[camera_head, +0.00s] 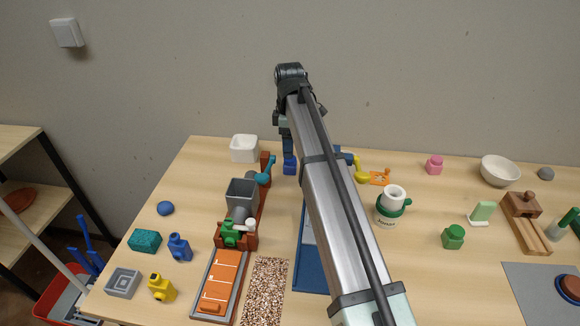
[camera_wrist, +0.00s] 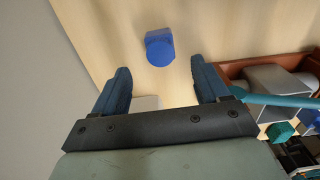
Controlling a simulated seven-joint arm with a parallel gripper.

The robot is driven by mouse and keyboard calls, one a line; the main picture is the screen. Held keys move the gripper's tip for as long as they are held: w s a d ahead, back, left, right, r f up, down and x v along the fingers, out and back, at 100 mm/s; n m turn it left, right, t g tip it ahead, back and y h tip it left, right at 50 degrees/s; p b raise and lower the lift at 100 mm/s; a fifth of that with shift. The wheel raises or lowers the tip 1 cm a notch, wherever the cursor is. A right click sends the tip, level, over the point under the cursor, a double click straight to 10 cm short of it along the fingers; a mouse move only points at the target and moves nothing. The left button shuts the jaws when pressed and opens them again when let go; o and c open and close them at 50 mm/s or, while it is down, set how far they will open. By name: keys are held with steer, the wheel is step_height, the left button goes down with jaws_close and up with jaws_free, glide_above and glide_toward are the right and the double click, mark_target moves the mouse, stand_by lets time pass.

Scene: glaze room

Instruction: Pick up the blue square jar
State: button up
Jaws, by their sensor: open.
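A small blue jar (camera_head: 290,165) stands on the table near the back edge, just below my gripper (camera_head: 287,147) in the head view. In the wrist view the blue jar (camera_wrist: 160,48) shows with a rounded top, beyond the fingertips and roughly centred between them. My gripper (camera_wrist: 160,75) is open, its two blue fingers spread with nothing held. The jar appears apart from both fingers. In the head view my arm hides part of the table to the right of the jar.
A white square container (camera_head: 244,149) stands left of the jar. A brown-based machine with a grey hopper (camera_head: 242,194) and teal handle (camera_head: 265,172) is close by at front left. Another blue figure-like piece (camera_head: 179,247) stands at front left. A yellow item (camera_head: 361,172) lies to the right.

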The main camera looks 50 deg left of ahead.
mark_target(290, 166)
steer(key=shift+d+f, duration=0.1)
steer(key=shift+f, duration=3.35)
steer(key=c, duration=1.3)
